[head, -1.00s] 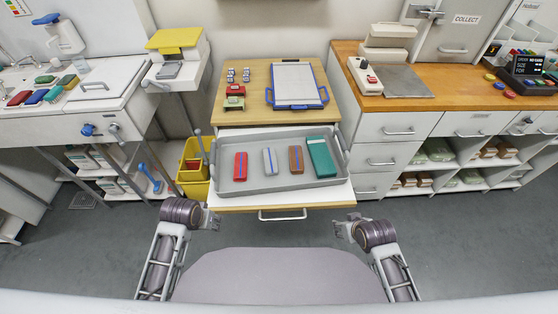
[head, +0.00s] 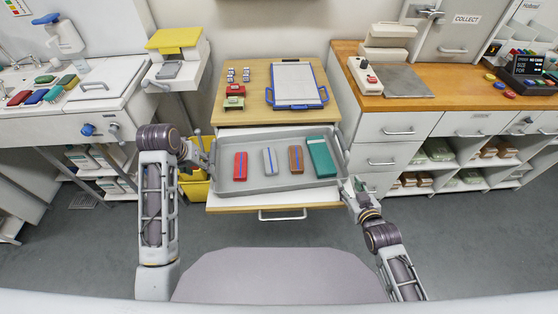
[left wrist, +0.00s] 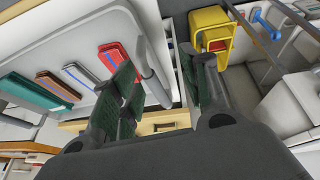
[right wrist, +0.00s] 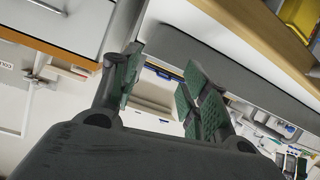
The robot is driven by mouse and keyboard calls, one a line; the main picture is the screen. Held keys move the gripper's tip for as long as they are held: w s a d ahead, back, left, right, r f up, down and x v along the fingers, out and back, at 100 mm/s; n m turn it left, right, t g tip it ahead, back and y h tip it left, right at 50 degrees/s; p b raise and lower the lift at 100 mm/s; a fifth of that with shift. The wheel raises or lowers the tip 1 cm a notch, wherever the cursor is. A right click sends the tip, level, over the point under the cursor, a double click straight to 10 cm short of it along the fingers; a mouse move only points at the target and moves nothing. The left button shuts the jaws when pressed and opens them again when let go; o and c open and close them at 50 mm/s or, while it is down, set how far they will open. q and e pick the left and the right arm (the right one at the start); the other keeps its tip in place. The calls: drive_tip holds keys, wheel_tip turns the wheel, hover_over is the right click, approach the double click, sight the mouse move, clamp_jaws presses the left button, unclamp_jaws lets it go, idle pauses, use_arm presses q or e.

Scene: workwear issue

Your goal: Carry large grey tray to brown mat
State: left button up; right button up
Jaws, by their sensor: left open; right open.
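The large grey tray (head: 278,183) rests on the pulled-out drawer of the wooden unit in the head view. It holds a red case (head: 240,165), a pale one (head: 270,161), a brown one (head: 296,159) and a larger teal one (head: 321,157). My left gripper (head: 204,158) is open at the tray's left end. In the left wrist view the tray's grey handle (left wrist: 153,76) shows between the open fingers (left wrist: 165,70). My right gripper (head: 352,188) is open close to the tray's right front corner; I cannot tell if it touches. I cannot make out a brown mat.
A yellow bin (head: 194,185) stands left of the drawer. A wooden counter (head: 440,88) is at right, a sink bench (head: 70,120) at left. The floor in front is clear.

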use_arm(q)
approach(212, 147)
drive_tip(key=s+a+r, duration=0.1)
drive_tip(key=s, duration=0.1)
use_arm(e)
drive_tip(key=d+r+t, duration=0.1)
drive_tip(key=w+d+r+t, duration=0.1)
drive_tip(key=t, duration=0.1)
drive_tip(key=shift+w+r+n+t+y, duration=0.1)
drive_tip(key=shift+w+n+t+y, duration=0.2)
drive_tip(key=shift+y, duration=0.1)
use_arm(q)
drive_tip(key=shift+w+r+n+h, duration=0.25)
drive_tip(key=shift+r+n+h, duration=0.15)
drive_tip(key=shift+r, duration=0.1)
use_arm(e)
drive_tip(key=shift+d+r+t, duration=0.15)
drive_tip(key=shift+r+t, duration=0.05)
drive_tip(key=shift+t, duration=0.1)
use_arm(q)
drive_tip(key=shift+f, duration=0.2)
use_arm(e)
drive_tip(key=shift+w, duration=0.1)
